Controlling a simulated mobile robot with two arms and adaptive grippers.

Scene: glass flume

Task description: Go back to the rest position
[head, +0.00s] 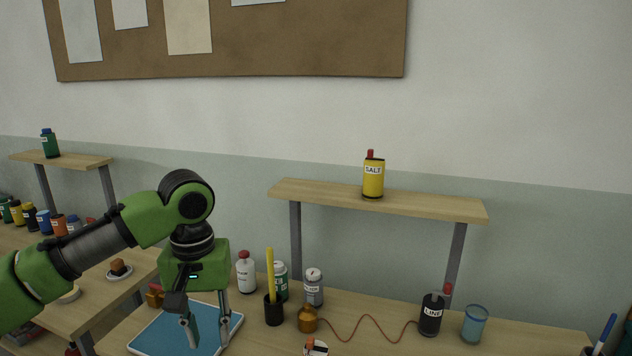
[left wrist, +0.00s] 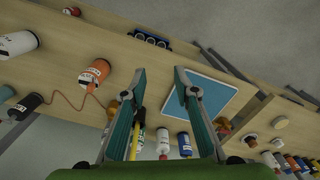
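My left gripper (head: 207,338) hangs from its green arm over the blue tray or mat (head: 145,340) on the table. In the left wrist view its two fingers (left wrist: 160,80) are spread apart with nothing between them, so it is open and empty. The blue mat (left wrist: 213,98) also shows there, beyond the right finger. My right gripper shows in neither view.
A raised shelf (head: 420,205) holds a yellow salt container (head: 373,178). Below are a black cup with a yellow stick (head: 273,312), several bottles, a brass-coloured weight (head: 307,319) with a red cord, a black LINE bottle (head: 431,316) and a blue glass (head: 474,324).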

